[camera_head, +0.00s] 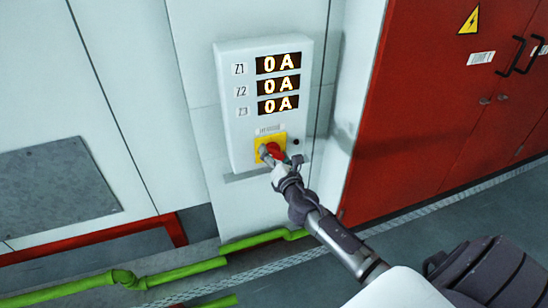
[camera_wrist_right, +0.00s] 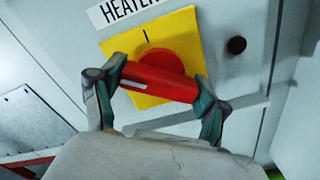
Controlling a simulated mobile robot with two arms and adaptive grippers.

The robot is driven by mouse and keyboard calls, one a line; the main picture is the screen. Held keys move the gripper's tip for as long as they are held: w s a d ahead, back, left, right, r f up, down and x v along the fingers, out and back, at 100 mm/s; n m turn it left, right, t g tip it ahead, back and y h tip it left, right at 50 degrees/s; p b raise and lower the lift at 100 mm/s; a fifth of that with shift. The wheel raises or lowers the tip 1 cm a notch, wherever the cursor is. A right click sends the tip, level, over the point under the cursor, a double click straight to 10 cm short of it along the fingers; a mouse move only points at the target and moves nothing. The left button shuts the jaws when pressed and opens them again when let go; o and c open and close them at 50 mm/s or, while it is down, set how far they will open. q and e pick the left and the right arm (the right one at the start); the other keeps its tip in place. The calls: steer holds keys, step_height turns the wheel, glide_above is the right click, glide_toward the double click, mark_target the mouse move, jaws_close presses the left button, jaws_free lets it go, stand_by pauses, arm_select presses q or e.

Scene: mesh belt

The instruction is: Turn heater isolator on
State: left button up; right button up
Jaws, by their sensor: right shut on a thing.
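The heater isolator is a red rotary handle (camera_head: 275,149) on a yellow square plate (camera_head: 264,140), low on the front of a white wall box (camera_head: 245,110). In the right wrist view the red handle (camera_wrist_right: 160,82) lies crosswise, tilted slightly down to the right, with a white mark near its left end. A black tick stands above it on the yellow plate (camera_wrist_right: 118,50), under a label (camera_wrist_right: 128,10) reading "HEATER". My right gripper (camera_wrist_right: 157,88) is shut on the handle, one finger at each end. The right gripper (camera_head: 273,159) partly hides the handle in the head view.
Three displays (camera_head: 279,85) on the box each read 0 A. A small black button (camera_wrist_right: 236,45) sits right of the yellow plate. A red cabinet (camera_head: 440,110) stands to the right. Green pipes (camera_head: 180,273) run along the floor below.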

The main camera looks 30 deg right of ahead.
steer(key=m+b, duration=0.1)
steer(key=m, duration=0.4)
steer(key=shift+m, duration=0.3)
steer(key=m, duration=0.4)
steer(key=shift+m+b, duration=0.35)
steer(key=shift+m, duration=0.35)
steer(key=o, duration=1.2)
steer(key=shift+c, duration=0.2)
steer(key=shift+s, duration=0.15)
steer(key=v, duration=1.1)
steer(key=shift+s, duration=0.35)
steer(key=shift+f, duration=0.15)
